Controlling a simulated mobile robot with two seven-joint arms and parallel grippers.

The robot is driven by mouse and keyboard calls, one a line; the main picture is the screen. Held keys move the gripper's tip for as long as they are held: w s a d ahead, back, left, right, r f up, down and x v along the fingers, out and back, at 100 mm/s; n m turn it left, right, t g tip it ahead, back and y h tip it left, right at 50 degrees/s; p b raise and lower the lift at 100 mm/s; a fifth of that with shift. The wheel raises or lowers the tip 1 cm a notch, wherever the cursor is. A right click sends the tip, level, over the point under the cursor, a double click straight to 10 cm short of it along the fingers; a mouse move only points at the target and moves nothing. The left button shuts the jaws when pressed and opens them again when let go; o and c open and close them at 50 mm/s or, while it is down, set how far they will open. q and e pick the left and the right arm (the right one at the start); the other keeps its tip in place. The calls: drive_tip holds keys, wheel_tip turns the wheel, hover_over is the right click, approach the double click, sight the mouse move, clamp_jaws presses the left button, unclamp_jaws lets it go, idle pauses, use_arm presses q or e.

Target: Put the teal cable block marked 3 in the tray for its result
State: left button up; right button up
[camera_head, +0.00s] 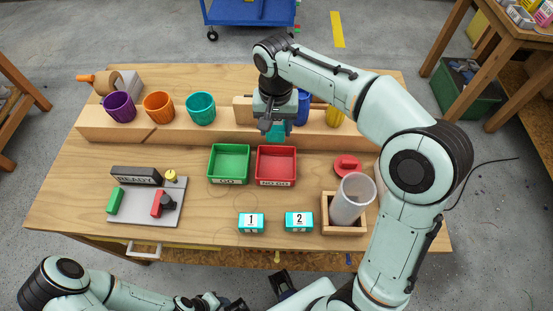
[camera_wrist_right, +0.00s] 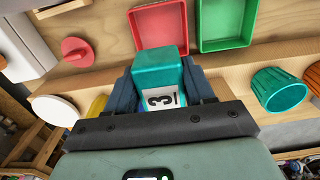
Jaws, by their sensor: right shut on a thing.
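My right gripper (camera_head: 274,126) is shut on the teal cable block marked 3 (camera_head: 279,131), held in the air near the back ledge, behind the red tray. In the right wrist view the teal block (camera_wrist_right: 159,75) sits between the fingers, its white face with the 3 towards the camera. The red NO GO tray (camera_head: 276,162) and the green GO tray (camera_head: 229,161) stand side by side and look empty. The grey test fixture (camera_head: 146,216) has a dark display reading READY (camera_head: 136,176). Only parts of my left arm show at the bottom; its finger state is unclear.
Teal blocks marked 1 (camera_head: 251,223) and 2 (camera_head: 299,222) stand near the front edge. A clear cup in a wooden holder (camera_head: 344,228) and a red knobbed piece (camera_head: 347,165) are at right. Purple, orange and teal cups (camera_head: 201,108) line the back ledge.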

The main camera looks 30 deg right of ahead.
drive_tip(key=b, duration=0.2)
hover_over(276, 172)
wheel_tip(276, 172, down, 14)
drive_tip(key=shift+f, duration=0.1)
use_arm(q)
drive_tip(key=shift+s+f, duration=0.35)
drive_tip(key=shift+f, duration=0.35)
drive_tip(key=shift+s+f, duration=0.35)
drive_tip(key=shift+f, duration=0.3)
use_arm(e)
drive_tip(key=shift+f, duration=2.55)
drive_tip(key=shift+f, duration=0.15)
drive_tip(key=o, duration=1.2)
drive_tip(key=shift+c, duration=0.2)
use_arm(q)
drive_tip(key=shift+f, duration=0.1)
use_arm(e)
drive_tip(key=shift+r, duration=0.35)
use_arm(q)
drive_tip(key=shift+w+r+p, duration=0.3)
drive_tip(key=shift+r+p, duration=0.2)
drive_tip(key=shift+r, duration=0.3)
use_arm(e)
wheel_tip(276, 172, up, 12)
drive_tip(key=shift+f, duration=0.15)
